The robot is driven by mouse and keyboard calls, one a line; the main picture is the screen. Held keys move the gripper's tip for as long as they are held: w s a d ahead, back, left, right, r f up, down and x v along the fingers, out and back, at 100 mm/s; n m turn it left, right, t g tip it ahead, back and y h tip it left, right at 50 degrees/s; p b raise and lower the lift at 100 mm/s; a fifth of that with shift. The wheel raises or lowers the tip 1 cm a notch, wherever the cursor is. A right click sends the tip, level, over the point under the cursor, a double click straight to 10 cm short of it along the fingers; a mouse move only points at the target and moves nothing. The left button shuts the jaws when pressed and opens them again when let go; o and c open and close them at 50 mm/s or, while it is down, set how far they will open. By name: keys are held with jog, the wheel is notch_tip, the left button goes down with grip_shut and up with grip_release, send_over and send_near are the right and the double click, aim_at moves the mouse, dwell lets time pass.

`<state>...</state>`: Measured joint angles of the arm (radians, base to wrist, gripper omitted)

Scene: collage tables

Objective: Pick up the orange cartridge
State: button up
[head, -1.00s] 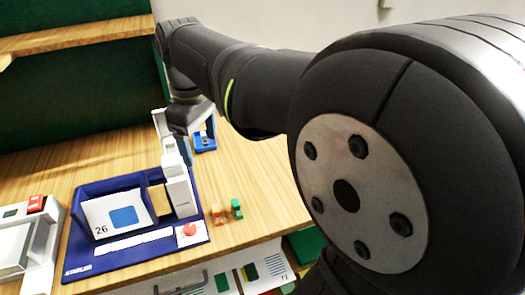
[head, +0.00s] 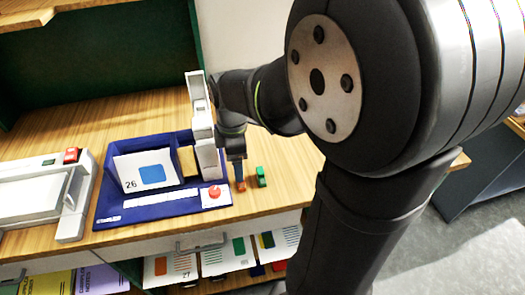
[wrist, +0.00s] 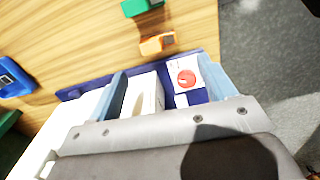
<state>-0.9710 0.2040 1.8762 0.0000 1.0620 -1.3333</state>
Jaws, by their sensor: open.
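The orange cartridge (head: 241,186) stands on the wooden table, just right of the blue tray's front right corner. It also shows in the wrist view (wrist: 157,43), beyond my fingertips and roughly between their lines. My gripper (head: 238,172) points down close above it in the head view and partly hides it. In the wrist view my gripper (wrist: 163,66) has its two blue fingers spread, with nothing held between them. Whether a finger touches the cartridge cannot be told.
A green cartridge (head: 261,177) stands close to the right of the orange one. The blue tray (head: 165,210) holds a card marked 26, a tall white device (head: 203,125) and a red button (head: 214,191). The table's front edge is near. A blue item (wrist: 12,77) lies farther off.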

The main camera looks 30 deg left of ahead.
jog(key=shift+w+f, duration=0.1)
jog(key=shift+f, duration=3.8)
jog(key=c, duration=0.8)
